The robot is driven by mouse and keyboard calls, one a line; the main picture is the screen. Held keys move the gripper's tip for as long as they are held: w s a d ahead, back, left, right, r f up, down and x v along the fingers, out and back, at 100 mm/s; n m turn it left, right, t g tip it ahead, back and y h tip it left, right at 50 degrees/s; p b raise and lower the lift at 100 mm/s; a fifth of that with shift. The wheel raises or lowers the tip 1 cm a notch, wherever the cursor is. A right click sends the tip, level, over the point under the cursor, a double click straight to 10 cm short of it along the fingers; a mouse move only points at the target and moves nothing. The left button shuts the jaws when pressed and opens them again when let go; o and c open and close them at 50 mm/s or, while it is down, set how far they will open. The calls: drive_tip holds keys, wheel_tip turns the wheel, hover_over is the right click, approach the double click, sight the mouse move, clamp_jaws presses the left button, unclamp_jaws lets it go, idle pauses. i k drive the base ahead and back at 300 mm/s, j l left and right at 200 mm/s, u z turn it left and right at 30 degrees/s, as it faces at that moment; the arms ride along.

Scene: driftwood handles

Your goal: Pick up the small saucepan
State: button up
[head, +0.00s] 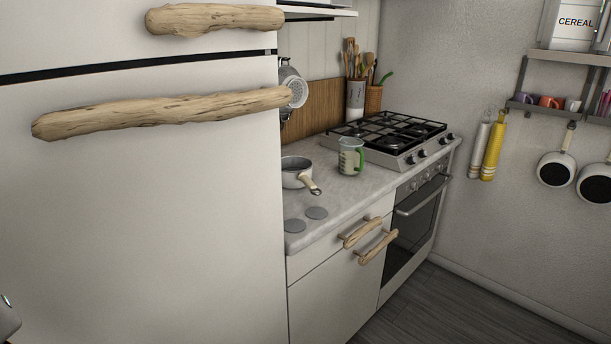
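The small saucepan (296,179) is light grey with a dark inside and stands upright on the counter, close to the fridge edge. Its pale handle (309,185) with a metal end points toward the front right of the counter. Its left side is close to the fridge's edge in the picture. My gripper is not clearly visible; only a small grey piece shows at the lower left edge, and I cannot tell what it is.
A measuring jug (350,158) with a green handle stands right of the saucepan, before the gas hob (390,136). The white fridge (150,220) with driftwood handles fills the left. Drawer handles (362,232) jut out below the counter (340,197). Dark floor (460,310) is clear at right.

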sight(301, 180)
drive_tip(key=i+l, duration=0.8)
drive_tip(key=i+l+z, duration=0.15)
drive_tip(key=i+l, duration=0.65)
drive_tip(key=i, duration=0.2)
